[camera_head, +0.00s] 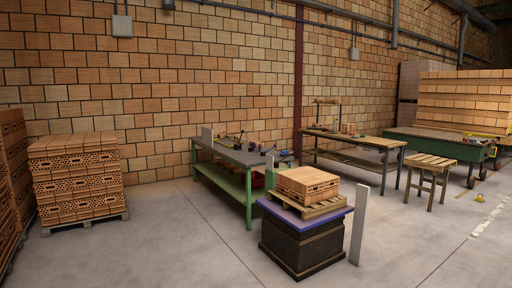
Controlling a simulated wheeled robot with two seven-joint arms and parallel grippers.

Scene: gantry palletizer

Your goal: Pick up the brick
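Reddish-orange bricks (308,182) lie side by side in a low stack, with holes showing in their front faces. They rest on a small wooden pallet (306,208). The pallet sits on a purple-blue top (336,221) over a dark block-like base (300,247), in the lower middle of the head view. Which single brick the task means cannot be told. Neither of my grippers shows in the head view.
A tall brick stack on a pallet (78,180) stands at left, with more bricks (14,170) at the left edge. A green workbench (238,157) is behind. A pale post (359,225) stands right beside the base. A wooden stool (430,162) is at right. The front floor is clear.

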